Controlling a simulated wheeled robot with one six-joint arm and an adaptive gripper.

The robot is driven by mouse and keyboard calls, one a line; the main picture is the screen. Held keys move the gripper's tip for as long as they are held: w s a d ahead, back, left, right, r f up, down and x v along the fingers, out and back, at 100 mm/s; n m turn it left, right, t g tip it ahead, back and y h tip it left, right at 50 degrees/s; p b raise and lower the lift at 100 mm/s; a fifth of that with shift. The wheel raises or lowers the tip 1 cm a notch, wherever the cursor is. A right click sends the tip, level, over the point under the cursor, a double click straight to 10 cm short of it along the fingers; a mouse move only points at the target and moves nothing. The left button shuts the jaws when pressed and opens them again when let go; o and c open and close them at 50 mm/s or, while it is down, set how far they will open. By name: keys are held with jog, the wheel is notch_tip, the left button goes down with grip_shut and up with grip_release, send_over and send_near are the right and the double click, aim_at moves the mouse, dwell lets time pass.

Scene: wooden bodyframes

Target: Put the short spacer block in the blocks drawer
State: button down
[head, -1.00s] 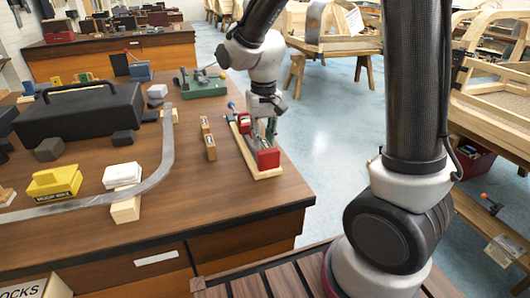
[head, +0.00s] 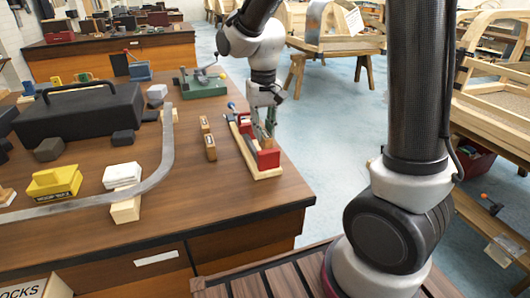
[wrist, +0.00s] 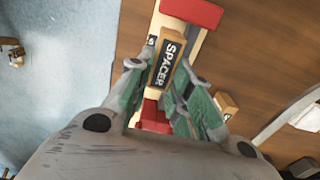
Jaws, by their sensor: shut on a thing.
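My gripper (head: 265,121) is over the red clamp on a wooden board (head: 266,174) near the bench's right edge. In the wrist view my gripper (wrist: 163,80) is shut on a wooden block, the spacer block (wrist: 171,50), with a dark label reading "SPACER". The block is between the clamp's red ends in that view; whether it touches the clamp I cannot tell. In the head view it is mostly hidden by my fingers. A label ending in "OCKS" (head: 22,290) shows at the bottom left; most of what it belongs to is out of frame.
Two small wooden blocks (head: 210,147) stand left of the clamp; one shows in the wrist view (wrist: 227,104). A green vise (head: 203,84) stands behind.

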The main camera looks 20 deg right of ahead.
aim_at(264, 131)
jog(key=shift+r, duration=2.35)
jog(key=shift+f, duration=0.1)
